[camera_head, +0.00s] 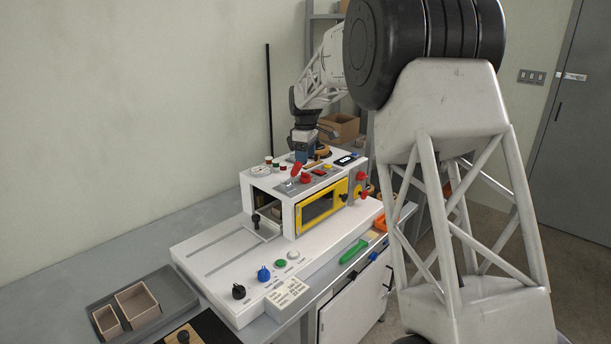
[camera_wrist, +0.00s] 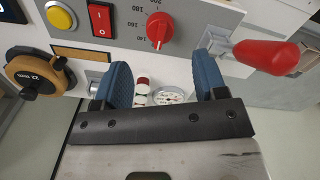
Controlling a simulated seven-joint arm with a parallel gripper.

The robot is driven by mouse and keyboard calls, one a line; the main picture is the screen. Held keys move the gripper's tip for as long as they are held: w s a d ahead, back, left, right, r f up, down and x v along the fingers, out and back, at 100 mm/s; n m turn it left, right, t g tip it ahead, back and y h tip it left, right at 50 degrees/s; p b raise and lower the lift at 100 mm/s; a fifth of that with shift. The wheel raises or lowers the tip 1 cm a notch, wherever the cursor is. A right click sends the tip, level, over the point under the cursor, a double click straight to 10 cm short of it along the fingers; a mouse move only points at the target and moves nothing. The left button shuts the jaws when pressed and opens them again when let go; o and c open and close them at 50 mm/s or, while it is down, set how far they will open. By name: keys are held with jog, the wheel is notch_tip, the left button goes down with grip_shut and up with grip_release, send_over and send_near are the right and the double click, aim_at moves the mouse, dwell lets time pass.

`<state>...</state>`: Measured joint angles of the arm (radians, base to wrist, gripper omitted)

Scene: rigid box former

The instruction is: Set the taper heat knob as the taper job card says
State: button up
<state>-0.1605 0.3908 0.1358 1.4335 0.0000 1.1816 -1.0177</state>
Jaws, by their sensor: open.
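A red round knob (camera_wrist: 160,28) with a numbered scale, about 140 to 200, sits on the grey panel in the wrist view; I see no legible name beside it. Its white mark points to the lower edge, close to the 140 end. It shows as a small red knob (camera_head: 305,178) in the head view. My gripper (camera_wrist: 163,80) is open and empty, its blue fingers apart and below the knob in the picture. In the head view my gripper (camera_head: 302,155) hangs over the machine top. A white printed card (camera_head: 287,292) lies at the machine's front; its text is too small to read.
A red-handled lever (camera_wrist: 268,56) stands close to one finger. A red rocker switch (camera_wrist: 100,18), a yellow button (camera_wrist: 60,17) and an orange dial (camera_wrist: 35,75) are on the other side. A round gauge (camera_wrist: 168,95) shows between the fingers. Several knobs line the machine's front, including a blue one (camera_head: 263,274).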

aim_at(305, 173)
jog(key=shift+f, duration=3.65)
jog(key=c, duration=0.9)
